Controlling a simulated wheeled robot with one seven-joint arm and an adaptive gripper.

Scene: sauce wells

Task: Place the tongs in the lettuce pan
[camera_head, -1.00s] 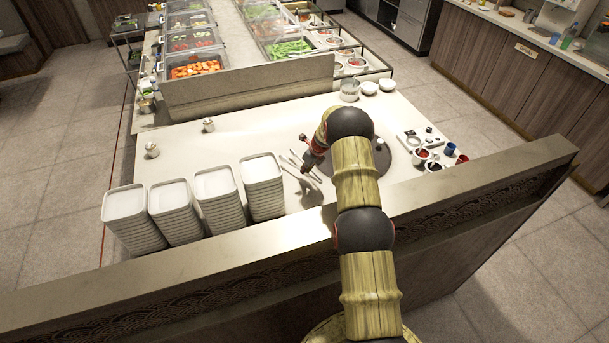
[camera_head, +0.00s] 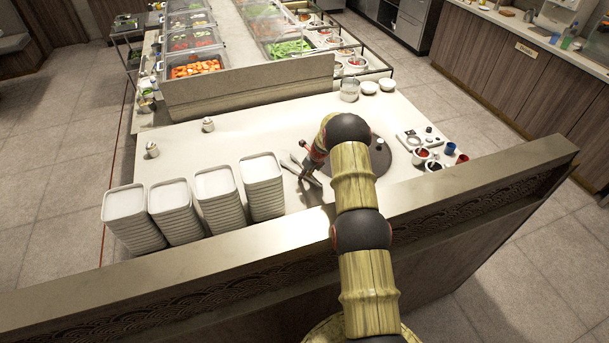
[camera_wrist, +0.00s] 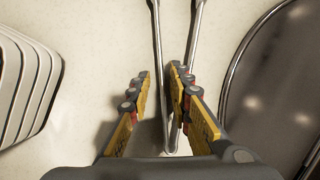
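The metal tongs (camera_wrist: 159,60) lie on the pale counter, their two arms spread at the top of the wrist view and meeting near its bottom. They also show as thin dark lines in the head view (camera_head: 289,166). My gripper (camera_wrist: 161,70) is open, pointing down over them. One tong arm runs through the gap between the fingers; the right finger overlaps the other arm and hides part of it. I cannot tell whether either finger touches the tongs. Pans of green food stand at the back, one on the right (camera_head: 290,48); which holds lettuce is unclear.
Stacks of white plates (camera_head: 216,190) stand left of my gripper. A dark round plate (camera_wrist: 285,85) lies close on the right. A raised panel (camera_head: 250,85) stands between counter and pans. Small bowls and cups (camera_head: 422,153) sit at right.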

